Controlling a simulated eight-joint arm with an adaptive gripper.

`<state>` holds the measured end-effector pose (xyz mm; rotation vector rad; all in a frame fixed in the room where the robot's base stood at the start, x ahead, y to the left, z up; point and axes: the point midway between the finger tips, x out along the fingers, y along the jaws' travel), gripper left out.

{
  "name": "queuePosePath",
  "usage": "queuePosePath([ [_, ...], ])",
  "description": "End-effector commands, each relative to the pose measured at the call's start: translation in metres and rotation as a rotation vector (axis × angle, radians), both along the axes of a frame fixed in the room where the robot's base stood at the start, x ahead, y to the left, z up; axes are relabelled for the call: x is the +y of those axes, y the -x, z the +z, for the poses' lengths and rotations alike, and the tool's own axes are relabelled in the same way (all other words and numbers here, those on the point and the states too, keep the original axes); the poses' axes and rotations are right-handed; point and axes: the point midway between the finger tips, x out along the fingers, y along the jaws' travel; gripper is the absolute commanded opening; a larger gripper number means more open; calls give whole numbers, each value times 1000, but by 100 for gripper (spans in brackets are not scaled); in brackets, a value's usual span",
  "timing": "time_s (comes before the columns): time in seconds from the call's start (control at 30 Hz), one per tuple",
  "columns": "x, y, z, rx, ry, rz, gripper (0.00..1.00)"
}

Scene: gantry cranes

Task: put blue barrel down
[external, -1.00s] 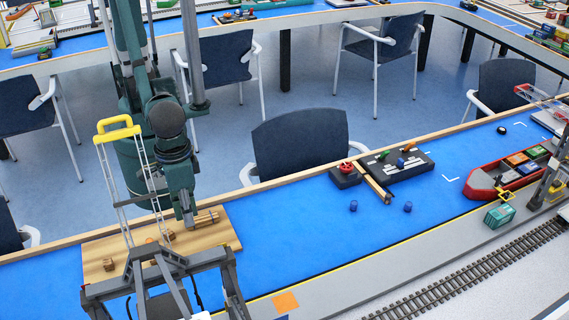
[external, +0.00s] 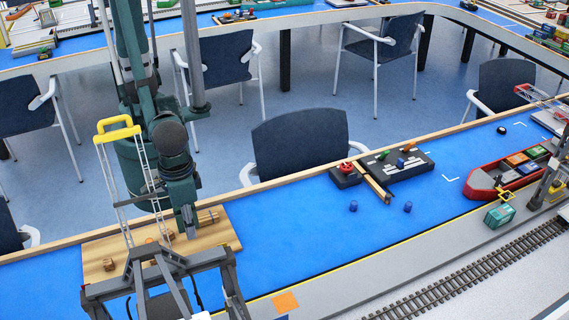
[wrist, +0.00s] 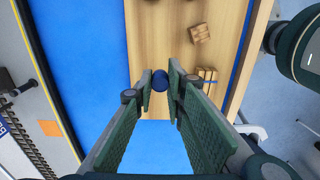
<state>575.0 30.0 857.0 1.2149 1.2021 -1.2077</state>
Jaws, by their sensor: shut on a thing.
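My gripper (wrist: 161,84) is shut on a blue barrel (wrist: 160,79), which shows between the two green fingertips in the wrist view. In the external view my gripper (external: 190,228) is low over the wooden board (external: 228,236), near its right part, and the held barrel cannot be made out there. In the wrist view the barrel appears over or on the board (wrist: 155,40); whether it touches the wood I cannot tell. Two more blue barrels (external: 353,206) (external: 408,207) stand on the blue surface to the right.
Wooden crates (wrist: 199,33) lie on the board, and an orange item shows there too. A grey gantry crane (external: 190,262) with a yellow top stands close in front of my arm. A black platform (external: 400,165) and a red ship (external: 482,184) are farther right. The blue surface between is clear.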

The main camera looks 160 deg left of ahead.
Motion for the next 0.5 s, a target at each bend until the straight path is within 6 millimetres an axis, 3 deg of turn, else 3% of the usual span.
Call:
queuePosePath([
  [0.5, 0, 0, -8, 0, 0, 0, 7],
])
